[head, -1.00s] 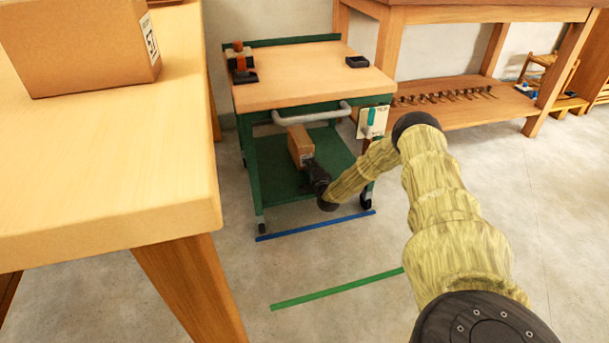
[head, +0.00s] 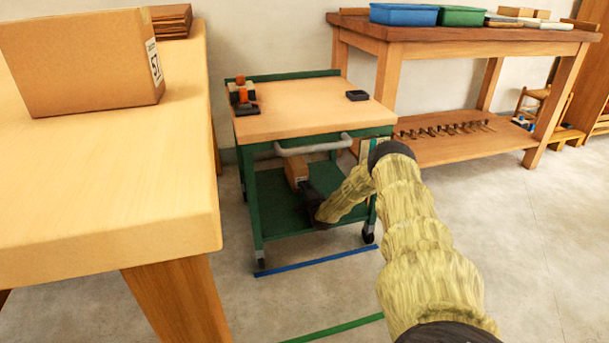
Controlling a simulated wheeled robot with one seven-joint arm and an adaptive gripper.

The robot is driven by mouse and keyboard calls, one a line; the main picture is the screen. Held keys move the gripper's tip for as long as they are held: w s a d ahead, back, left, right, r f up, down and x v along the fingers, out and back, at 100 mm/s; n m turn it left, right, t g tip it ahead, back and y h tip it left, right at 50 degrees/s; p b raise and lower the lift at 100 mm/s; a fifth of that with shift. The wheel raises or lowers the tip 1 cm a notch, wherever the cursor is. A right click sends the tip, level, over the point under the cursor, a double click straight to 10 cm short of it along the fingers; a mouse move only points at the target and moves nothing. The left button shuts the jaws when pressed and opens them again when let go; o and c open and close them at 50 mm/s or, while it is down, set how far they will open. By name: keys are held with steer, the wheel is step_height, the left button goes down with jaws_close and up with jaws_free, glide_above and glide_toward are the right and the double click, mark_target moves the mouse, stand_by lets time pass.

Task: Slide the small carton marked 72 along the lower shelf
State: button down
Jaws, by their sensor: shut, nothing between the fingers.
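A small brown carton (head: 296,170) stands on the green lower shelf (head: 275,216) of a wheeled cart, under the handle and toward the back. No number on it is readable from here. My gripper (head: 303,187) is shut and empty, reaching in low over the shelf from the front right. Its tip is at the carton's near end and overlaps it in the view. I cannot tell whether they touch. My forearm hides the shelf's right part.
The cart's wooden top (head: 310,118) and grey handle (head: 315,147) lie above the shelf. A wooden table (head: 110,180) with a large box (head: 80,65) stands close on the left. A workbench (head: 450,33) stands behind on the right. Bare floor lies in front.

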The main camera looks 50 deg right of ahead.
steer(key=p+v, duration=0.5)
steer(key=v, duration=0.7)
steer(key=shift+s+a, duration=0.1)
steer(key=shift+s, duration=0.3)
steer(key=shift+s+a+p, duration=0.3)
steer(key=shift+s+p, duration=0.05)
steer(key=shift+s, duration=0.2)
steer(key=shift+f, duration=0.1)
